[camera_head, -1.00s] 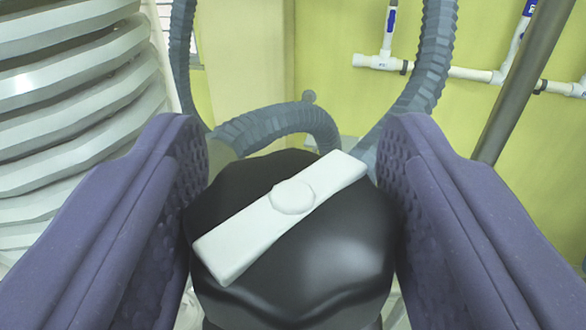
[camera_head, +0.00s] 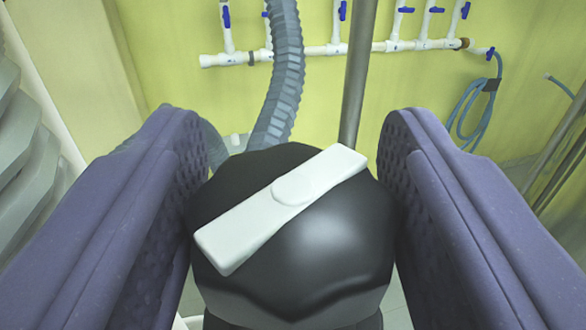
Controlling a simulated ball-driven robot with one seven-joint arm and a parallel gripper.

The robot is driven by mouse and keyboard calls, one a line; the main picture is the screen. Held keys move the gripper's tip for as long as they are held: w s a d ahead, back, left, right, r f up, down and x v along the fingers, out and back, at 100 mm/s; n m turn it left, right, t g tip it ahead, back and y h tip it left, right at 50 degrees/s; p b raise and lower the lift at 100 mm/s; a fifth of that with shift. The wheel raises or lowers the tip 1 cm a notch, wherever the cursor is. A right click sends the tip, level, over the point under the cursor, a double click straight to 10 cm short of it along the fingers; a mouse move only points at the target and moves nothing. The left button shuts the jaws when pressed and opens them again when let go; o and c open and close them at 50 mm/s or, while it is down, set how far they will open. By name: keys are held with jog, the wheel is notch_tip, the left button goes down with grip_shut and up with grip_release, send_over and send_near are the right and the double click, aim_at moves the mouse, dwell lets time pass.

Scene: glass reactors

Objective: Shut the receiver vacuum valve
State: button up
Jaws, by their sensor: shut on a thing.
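The receiver vacuum valve shows as a black rounded knob (camera_head: 320,245) with a white bar (camera_head: 285,205) across its top. The bar runs slantwise from lower left to upper right in the head camera view. My gripper (camera_head: 293,190) has its two purple padded fingers on either side of the black knob and is shut on it. The fingers' contact faces are partly hidden, and what lies below the knob is mostly out of sight.
A grey corrugated hose (camera_head: 283,80) rises behind the knob. A metal rod (camera_head: 358,75) stands behind it to the right. A white ribbed column (camera_head: 30,165) is at the left. White pipes with blue valves (camera_head: 405,45) and a coiled blue hose (camera_head: 473,105) are on the yellow-green wall.

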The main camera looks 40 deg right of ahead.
jog(key=shift+w+a+r+m+g+h+p, duration=0.1)
jog(key=shift+r+m+g+h+p, duration=0.05)
jog(key=shift+m+g+h+p, duration=0.6)
jog(key=m+g+h+p, duration=0.1)
jog(key=p, duration=0.1)
jog(key=shift+r+p, duration=0.15)
jog(key=shift+p, duration=0.2)
jog(key=shift+m+g+h+p, duration=0.5)
jog(key=shift+g+p, duration=0.25)
jog(key=shift+p, duration=0.3)
jog(key=shift+f, duration=0.2)
jog(key=o, duration=0.9)
jog(key=shift+o, duration=0.2)
jog(key=shift+f, duration=0.1)
